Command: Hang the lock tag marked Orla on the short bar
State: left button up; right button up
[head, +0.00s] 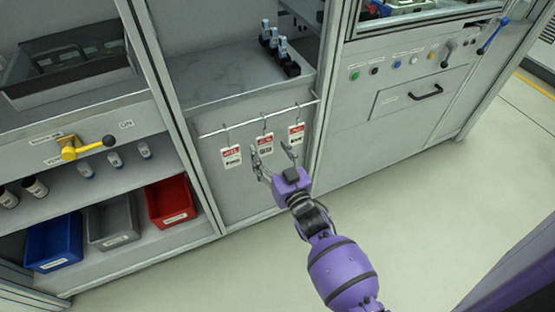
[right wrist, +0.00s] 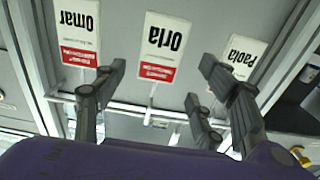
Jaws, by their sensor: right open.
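The Orla lock tag (head: 265,144) is white with a red band and hangs by a hook from a thin bar (head: 245,121) on the grey cabinet front, between two similar tags. I cannot tell whether this is the short bar; no other bar is clear. My right gripper (head: 272,153) is open and empty, just in front of the Orla tag. In the right wrist view, the Orla tag (right wrist: 163,48) appears upside down between the spread fingers (right wrist: 155,85), apart from them. My left gripper is not in view.
The Paola tag (head: 231,157) hangs left and the Omar tag (head: 296,133) right, both close to the gripper. Blue (head: 54,239), grey (head: 112,222) and red (head: 170,201) bins sit on a low shelf at left. A yellow-handled valve (head: 70,150) sticks out above them. The floor in front is clear.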

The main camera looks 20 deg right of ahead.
aim_at(265, 142)
jog(key=w, duration=0.5)
jog(key=shift+f, duration=0.1)
jog(key=shift+c, duration=1)
jog(key=c, duration=0.9)
jog(key=o, duration=0.5)
jog(key=shift+c, duration=0.2)
jog(key=c, duration=0.6)
jog(key=shift+c, duration=0.8)
